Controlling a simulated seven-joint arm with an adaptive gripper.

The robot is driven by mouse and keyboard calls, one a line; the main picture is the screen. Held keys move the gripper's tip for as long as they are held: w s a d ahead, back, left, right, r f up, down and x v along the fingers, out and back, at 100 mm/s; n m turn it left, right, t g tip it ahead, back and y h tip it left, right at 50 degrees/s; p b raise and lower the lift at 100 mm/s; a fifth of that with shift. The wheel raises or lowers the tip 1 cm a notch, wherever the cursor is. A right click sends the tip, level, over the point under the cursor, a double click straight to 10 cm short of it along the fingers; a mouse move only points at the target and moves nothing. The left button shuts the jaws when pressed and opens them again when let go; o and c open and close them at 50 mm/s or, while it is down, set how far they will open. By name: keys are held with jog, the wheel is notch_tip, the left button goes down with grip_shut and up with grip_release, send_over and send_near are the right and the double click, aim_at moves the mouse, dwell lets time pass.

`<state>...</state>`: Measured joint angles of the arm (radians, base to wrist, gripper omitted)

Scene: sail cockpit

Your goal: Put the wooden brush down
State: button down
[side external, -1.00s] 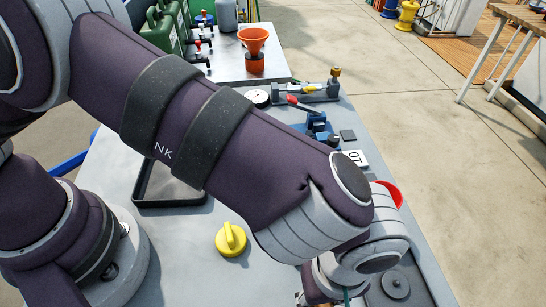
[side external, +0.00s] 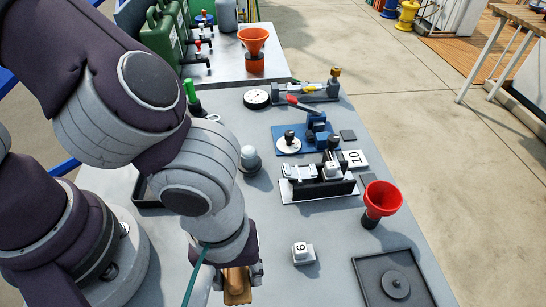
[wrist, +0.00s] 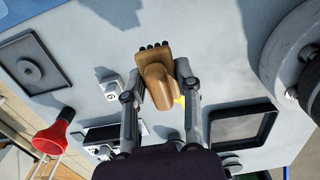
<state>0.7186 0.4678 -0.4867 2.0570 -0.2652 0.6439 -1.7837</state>
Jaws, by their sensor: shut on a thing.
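The wooden brush (wrist: 157,85) is brown with dark bristles along its far end in the wrist view. My gripper (wrist: 156,72) is shut on it, one finger on each side. In the side external view the brush (side external: 237,287) shows at the bottom, below my gripper (side external: 238,275), over the near part of the grey worktop (side external: 315,225). I cannot tell whether the brush touches the surface. My wrist hides its upper part there.
A white block marked 6 or 9 (side external: 303,253) and a dark tray with a disc (side external: 372,266) stand to the right. A red funnel (side external: 381,198) is farther back. Another dark tray (wrist: 218,141) lies nearby.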

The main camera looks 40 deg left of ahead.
aim_at(266, 301)
jog(key=d+f, duration=0.1)
jog(key=f, duration=0.1)
jog(key=w+f, duration=0.1)
jog(key=f, duration=0.1)
jog(key=d+f, duration=0.1)
jog(key=f, duration=0.1)
jog(key=shift+w+d+f, duration=0.3)
jog(key=shift+d+f, duration=0.05)
jog(key=shift+f, duration=0.1)
jog(key=c, duration=0.8)
grip_release()
